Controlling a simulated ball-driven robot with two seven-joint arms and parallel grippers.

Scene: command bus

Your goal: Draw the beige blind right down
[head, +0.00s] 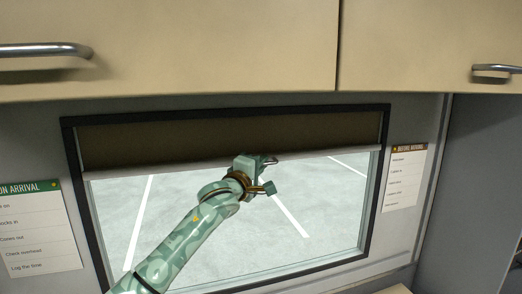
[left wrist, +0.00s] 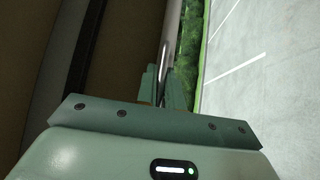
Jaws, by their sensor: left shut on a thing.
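The beige blind (head: 200,138) looks dark brown in the shade and covers the upper part of the window. Its pale bottom bar (head: 130,170) runs across the window, and bare glass shows below it. My left gripper (head: 268,174) is at the bar, a little right of its middle. In the left wrist view, the fingers (left wrist: 164,88) are shut on the bottom bar (left wrist: 169,40), with the blind's cloth (left wrist: 130,50) to the left. The exact contact is partly hidden by the fingers. My right gripper is in neither view.
A dark window frame (head: 230,111) surrounds the blind and glass. Beige cupboards (head: 200,45) with metal handles hang above. Notices are on the wall at left (head: 38,230) and right (head: 404,178). The space before the lower glass is clear except for my left arm.

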